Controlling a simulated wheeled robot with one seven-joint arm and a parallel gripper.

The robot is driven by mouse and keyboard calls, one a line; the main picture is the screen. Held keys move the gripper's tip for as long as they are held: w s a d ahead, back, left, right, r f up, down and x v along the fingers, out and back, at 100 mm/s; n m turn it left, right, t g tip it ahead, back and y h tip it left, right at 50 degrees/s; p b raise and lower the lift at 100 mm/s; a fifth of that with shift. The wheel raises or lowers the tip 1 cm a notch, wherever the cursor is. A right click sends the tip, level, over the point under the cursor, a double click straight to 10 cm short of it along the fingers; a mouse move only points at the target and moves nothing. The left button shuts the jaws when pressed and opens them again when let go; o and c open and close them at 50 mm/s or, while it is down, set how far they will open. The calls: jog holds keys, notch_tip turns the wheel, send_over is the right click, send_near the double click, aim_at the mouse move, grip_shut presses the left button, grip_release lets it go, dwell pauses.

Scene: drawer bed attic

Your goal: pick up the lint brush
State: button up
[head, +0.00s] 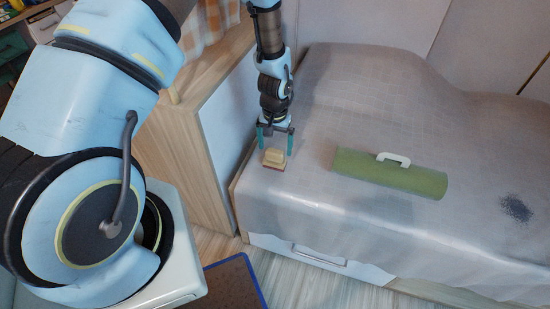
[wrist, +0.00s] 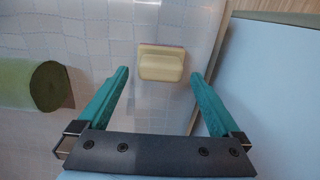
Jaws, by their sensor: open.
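The lint brush (head: 274,158) is a small tan block with a raised grip on top and a darker underside. It lies on the grey bedspread near the bed's left front corner. My gripper (head: 275,143) is just above and behind it in the head view, pointing down. In the wrist view the brush (wrist: 162,64) lies ahead of the two teal fingertips, roughly centred between them. The gripper (wrist: 158,75) is open and empty, and no contact with the brush shows.
A rolled green mat (head: 385,174) with a white handle lies right of the brush on the bed (head: 300,215). A wooden cabinet (head: 190,130) stands close on the left. A white drawer (head: 320,258) is under the bed. The bed's middle back is clear.

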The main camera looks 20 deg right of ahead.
aim_at(275, 151)
jog(key=shift+f+p, duration=0.45)
jog(key=shift+f, duration=1.4)
jog(key=c, duration=1.3)
